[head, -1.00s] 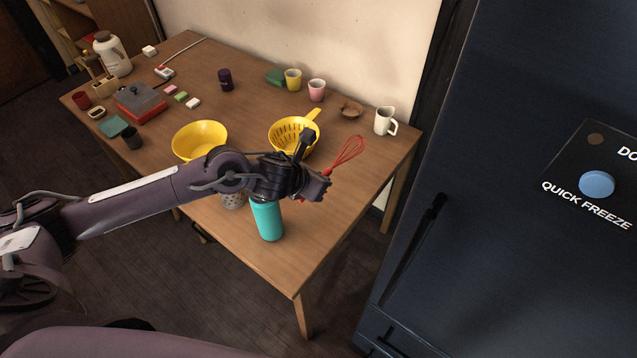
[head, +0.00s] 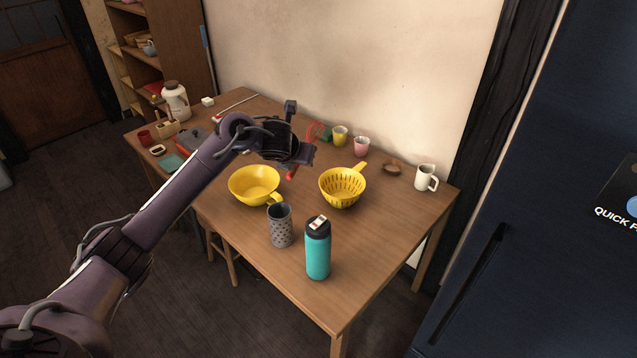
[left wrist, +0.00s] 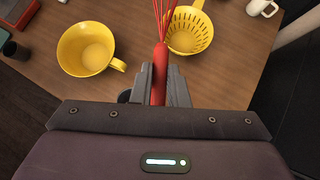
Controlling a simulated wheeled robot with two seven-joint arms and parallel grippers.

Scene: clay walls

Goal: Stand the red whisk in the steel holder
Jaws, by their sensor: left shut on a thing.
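The red whisk (head: 292,172) is held above the table by my left gripper (head: 300,153), its red handle low and its wires up and partly behind the gripper. In the left wrist view the whisk's handle (left wrist: 159,75) is between the shut fingers (left wrist: 161,88), and the wires point away. The steel holder (head: 280,227), a grey perforated cup, stands upright near the table's front, below my gripper and apart from the whisk. I cannot make the holder out surely in the left wrist view. My right gripper is not in view.
A teal bottle (head: 318,252) stands close right of the holder. A yellow bowl (head: 254,184) and a yellow colander (head: 343,187) stand behind it. Cups and a white mug (head: 426,178) line the back right. The table's front right (head: 375,245) is clear.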

